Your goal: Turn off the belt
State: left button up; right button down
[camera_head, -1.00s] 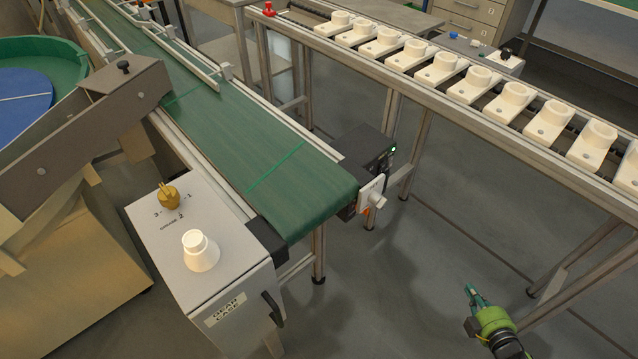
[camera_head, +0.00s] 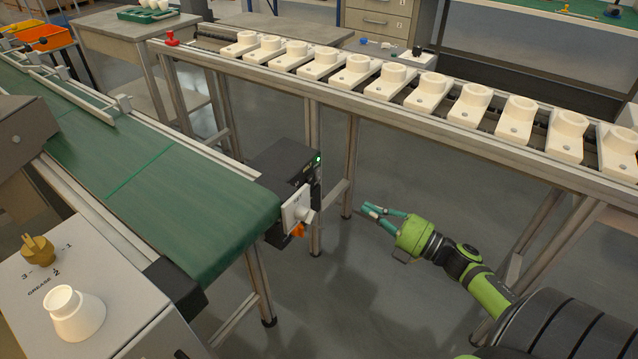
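The belt (camera_head: 150,190) is a green conveyor running from the upper left to the picture's middle. At its near end is a dark box (camera_head: 285,160) with a lit green light (camera_head: 318,159). A white plate with a pale knob (camera_head: 306,216) is mounted there, with an orange part (camera_head: 297,231) below it. My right gripper (camera_head: 366,211) is to the right of the knob, apart from it, its teal fingers pointing left. I see nothing between its fingers, but cannot tell whether the tips meet. My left gripper is not in view.
A grey box with a brass dial (camera_head: 38,249) and a white cup-like piece (camera_head: 75,313) stands at lower left. A rack (camera_head: 440,131) with several white sockets crosses behind my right arm. Open floor lies between the belt end and my arm.

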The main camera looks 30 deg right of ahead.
aim_at(311, 177)
jog(key=b+x, duration=0.1)
jog(key=x, duration=1.2)
jog(key=shift+d, duration=0.1)
jog(key=shift+w, duration=0.25)
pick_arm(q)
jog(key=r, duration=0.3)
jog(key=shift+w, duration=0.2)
pick_arm(e)
jog(key=shift+w+a, duration=0.15)
jog(key=shift+a, duration=0.05)
jog(key=shift+r, duration=0.1)
jog(key=shift+w+r, duration=0.15)
jog(key=shift+w, duration=0.1)
jog(key=shift+s, duration=0.15)
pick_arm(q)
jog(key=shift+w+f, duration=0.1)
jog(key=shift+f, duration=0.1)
pick_arm(e)
jog(key=v, duration=1.1)
jog(key=shift+s, duration=0.35)
jog(key=shift+f, duration=0.25)
